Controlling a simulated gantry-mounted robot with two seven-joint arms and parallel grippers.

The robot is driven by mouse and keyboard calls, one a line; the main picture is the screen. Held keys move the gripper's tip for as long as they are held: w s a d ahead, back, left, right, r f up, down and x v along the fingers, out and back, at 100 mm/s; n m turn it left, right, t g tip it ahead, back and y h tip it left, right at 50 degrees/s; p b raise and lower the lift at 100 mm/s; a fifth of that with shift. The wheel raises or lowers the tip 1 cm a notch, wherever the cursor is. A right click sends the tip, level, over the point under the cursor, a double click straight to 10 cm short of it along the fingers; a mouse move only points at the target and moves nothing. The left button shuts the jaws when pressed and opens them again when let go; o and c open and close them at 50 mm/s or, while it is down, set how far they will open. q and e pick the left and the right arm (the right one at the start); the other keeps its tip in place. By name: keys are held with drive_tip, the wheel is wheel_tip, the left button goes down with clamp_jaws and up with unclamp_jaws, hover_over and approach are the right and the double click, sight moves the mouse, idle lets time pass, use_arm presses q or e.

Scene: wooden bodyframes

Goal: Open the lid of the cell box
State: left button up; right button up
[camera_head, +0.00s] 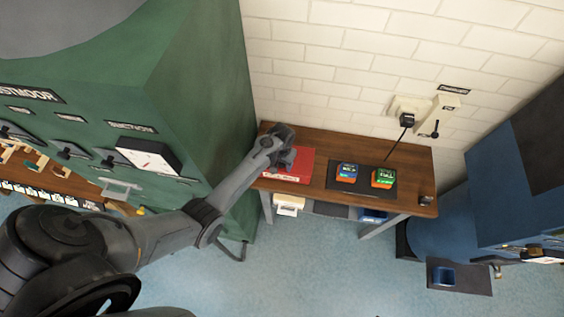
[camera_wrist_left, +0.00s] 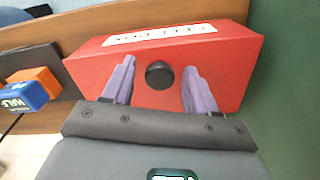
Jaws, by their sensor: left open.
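The red cell box (camera_head: 301,167) sits at the left end of the wooden table, next to the green cabinet. In the left wrist view the box (camera_wrist_left: 225,75) fills the middle, with a white printed label (camera_wrist_left: 160,34) and a round black knob (camera_wrist_left: 159,75) on its face. I see no opening along it. My left gripper (camera_head: 286,158) is over the box. In the left wrist view its two purple fingers (camera_wrist_left: 158,85) are open, one on each side of the knob, with gaps between. Whether they touch the face I cannot tell. My right gripper is not in view.
A dark mat (camera_head: 350,187) to the right holds a blue-and-orange block (camera_head: 347,171) and a green-and-orange block (camera_head: 383,178). The tall green cabinet (camera_head: 205,75) closes off the table's left side. A brick wall (camera_head: 330,90) stands behind the table (camera_head: 410,198).

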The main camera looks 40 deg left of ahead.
use_arm(q)
drive_tip(key=shift+f, duration=0.15)
clamp_jaws()
idle(0.4)
